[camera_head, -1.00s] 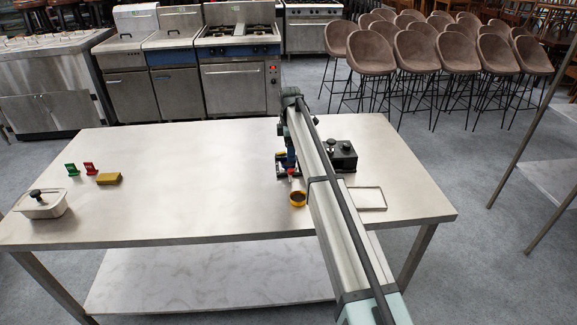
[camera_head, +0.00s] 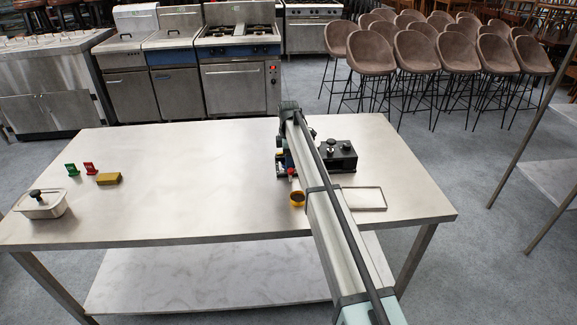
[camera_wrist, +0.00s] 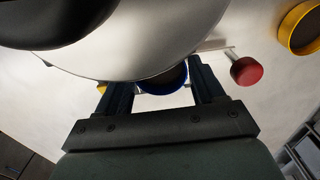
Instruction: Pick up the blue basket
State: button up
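In the wrist view a dark round cup with a blue rim, the blue basket (camera_wrist: 164,88), lies between the two fingers of my gripper (camera_wrist: 162,78). The fingers are apart, one on each side of its rim, with little room. I cannot make out clear contact. A large shiny round thing (camera_wrist: 150,45) hides the far part of the basket and partly covers the fingertip area.
A yellow-rimmed cup (camera_head: 297,199) stands close to my arm; a red knob (camera_wrist: 246,70) is close to my right finger. A black stand with knobs (camera_head: 337,155) and a shallow tray (camera_head: 363,198) lie to the right. The left-middle of the steel table (camera_head: 190,205) is clear.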

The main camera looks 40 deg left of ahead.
jog(key=c, duration=0.7)
jog(key=shift+r, duration=0.1)
